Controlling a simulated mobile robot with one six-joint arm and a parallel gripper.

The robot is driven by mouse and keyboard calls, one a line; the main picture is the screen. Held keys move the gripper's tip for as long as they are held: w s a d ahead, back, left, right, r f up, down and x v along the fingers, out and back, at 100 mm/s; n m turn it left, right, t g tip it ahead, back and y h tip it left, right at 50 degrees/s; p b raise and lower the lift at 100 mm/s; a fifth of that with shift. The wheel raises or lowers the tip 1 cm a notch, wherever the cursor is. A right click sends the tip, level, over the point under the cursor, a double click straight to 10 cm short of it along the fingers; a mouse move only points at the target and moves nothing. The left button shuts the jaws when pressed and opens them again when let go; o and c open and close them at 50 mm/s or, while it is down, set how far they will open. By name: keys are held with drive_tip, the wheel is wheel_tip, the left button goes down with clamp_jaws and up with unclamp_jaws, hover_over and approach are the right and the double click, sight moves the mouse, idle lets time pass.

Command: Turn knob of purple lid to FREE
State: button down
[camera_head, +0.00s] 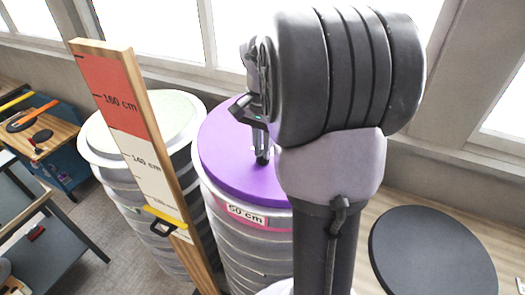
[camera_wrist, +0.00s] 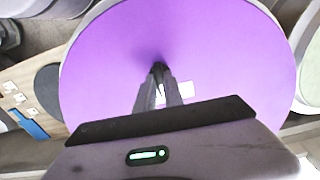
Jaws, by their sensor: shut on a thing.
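The purple lid (camera_head: 222,160) covers a tall round grey container in the middle of the head view. It also fills much of the wrist view (camera_wrist: 110,70). My gripper (camera_head: 262,158) reaches down to the middle of the lid; in the wrist view its fingertips (camera_wrist: 158,72) are close together over the lid's centre. It is shut on a small dark thing there, which looks like the knob. The fingers and my arm hide most of the knob, so its direction cannot be told. A white label (camera_wrist: 184,88) lies on the lid just right of the fingers; its text is not readable.
A wooden height post (camera_head: 165,190) with a yellow slider stands left of the purple-lidded container. A second container with a pale lid (camera_head: 140,120) stands behind the post. A dark round disc (camera_head: 432,255) lies at right. Windows run along the back wall.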

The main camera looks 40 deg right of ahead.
drive_tip(key=m+b, duration=0.1)
drive_tip(key=m, duration=0.2)
drive_tip(key=shift+m, duration=0.3)
drive_tip(key=shift+m+b, duration=0.9)
drive_tip(key=shift+m, duration=0.9)
drive_tip(key=c, duration=1.4)
unclamp_jaws()
drive_tip(key=shift+c, duration=0.2)
wheel_tip(320, 180, up, 18)
drive_tip(key=p, duration=0.3)
drive_tip(key=shift+f+p, duration=0.25)
drive_tip(key=shift+p, duration=0.15)
drive_tip(key=shift+a, duration=0.1)
